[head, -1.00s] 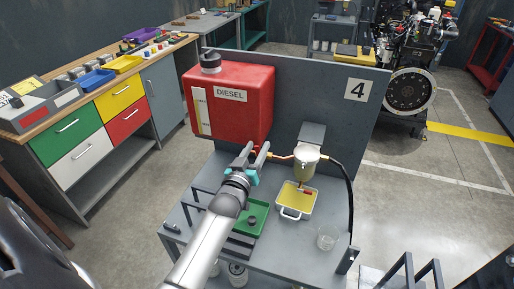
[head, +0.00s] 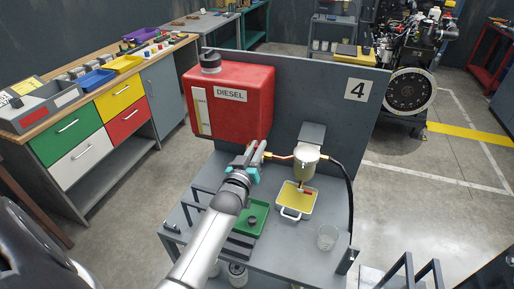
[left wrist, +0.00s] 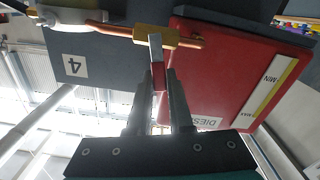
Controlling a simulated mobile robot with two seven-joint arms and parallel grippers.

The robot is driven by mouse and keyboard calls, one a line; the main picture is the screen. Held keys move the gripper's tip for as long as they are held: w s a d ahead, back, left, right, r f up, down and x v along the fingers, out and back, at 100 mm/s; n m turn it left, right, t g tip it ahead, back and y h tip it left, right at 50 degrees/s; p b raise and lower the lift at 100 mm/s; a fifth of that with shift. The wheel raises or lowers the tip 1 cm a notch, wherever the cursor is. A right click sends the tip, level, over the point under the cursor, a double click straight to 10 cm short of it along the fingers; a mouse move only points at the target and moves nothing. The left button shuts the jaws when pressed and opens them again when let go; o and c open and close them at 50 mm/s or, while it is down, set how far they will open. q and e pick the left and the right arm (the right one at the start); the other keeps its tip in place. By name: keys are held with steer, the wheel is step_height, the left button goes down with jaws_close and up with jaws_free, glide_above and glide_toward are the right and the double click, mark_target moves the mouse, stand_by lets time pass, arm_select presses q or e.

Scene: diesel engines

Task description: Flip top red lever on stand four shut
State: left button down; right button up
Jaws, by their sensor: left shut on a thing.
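The top red lever (left wrist: 158,76) is on a brass valve (left wrist: 160,36) in the copper fuel line, below the red diesel tank (head: 228,103) of the stand marked 4 (head: 357,90). In the left wrist view the lever sticks out across the line, towards my gripper. My left gripper (head: 254,152) is shut on the lever, with one finger on each side of it; its fingers also show in the left wrist view (left wrist: 158,92). In the head view the gripper mostly hides the lever. My right gripper is not in view.
A green tray (head: 263,222), a clear beaker (head: 327,237) and a black hose (head: 349,190) are close by. The stand's back panel (head: 310,90) rises behind.

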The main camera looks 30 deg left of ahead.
arm_select(q)
steer(key=shift+d+r+m+p, duration=0.1)
steer(key=shift+d+m+p, duration=0.25)
steer(key=shift+m, duration=0.35)
steer(key=shift+w+d+m, duration=0.1)
steer(key=shift+d+m, duration=0.15)
steer(key=shift+m, duration=0.65)
steer(key=c, duration=0.8)
jaws_free()
steer(key=v, duration=1.5)
